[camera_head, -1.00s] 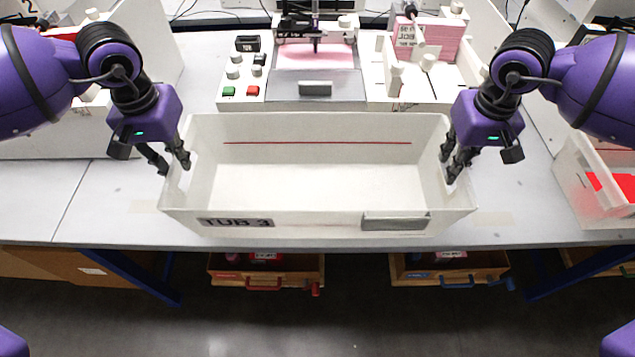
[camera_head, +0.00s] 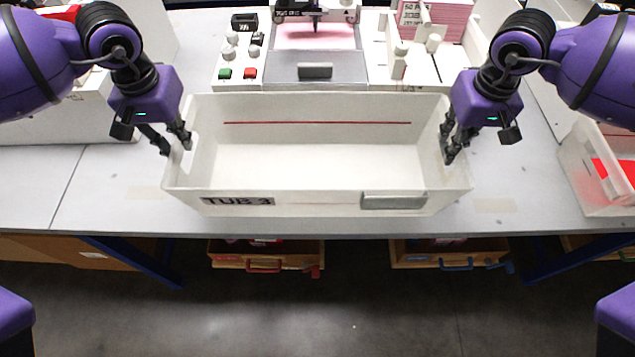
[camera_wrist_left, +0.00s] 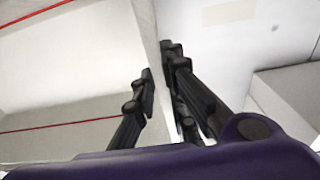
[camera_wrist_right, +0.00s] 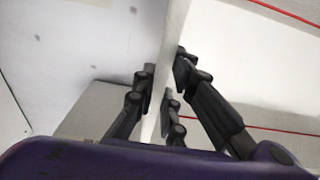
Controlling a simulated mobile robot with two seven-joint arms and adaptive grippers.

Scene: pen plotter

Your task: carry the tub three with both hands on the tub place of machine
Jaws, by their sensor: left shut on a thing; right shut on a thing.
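Tub three (camera_head: 300,205) is a long white open tub with a "TUB 3" label on its front wall and a red line inside. It looks empty and level, at the front of the grey table. My left gripper (camera_head: 176,142) is shut on its left end wall, which also shows between the fingers in the left wrist view (camera_wrist_left: 147,40). My right gripper (camera_head: 449,147) is shut on its right end wall, seen between the fingers in the right wrist view (camera_wrist_right: 170,40). The machine (camera_head: 287,100), with buttons and a pink sheet, stands behind the tub. Its tub place cannot be made out.
A clear-walled bin with red contents (camera_head: 602,180) stands at the right. A white box (camera_head: 60,118) stands at the left. Pink stacks (camera_head: 440,20) are at the back right. Wooden drawers (camera_head: 265,255) hang under the table's front edge. Bare table (camera_head: 110,190) lies left of the tub.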

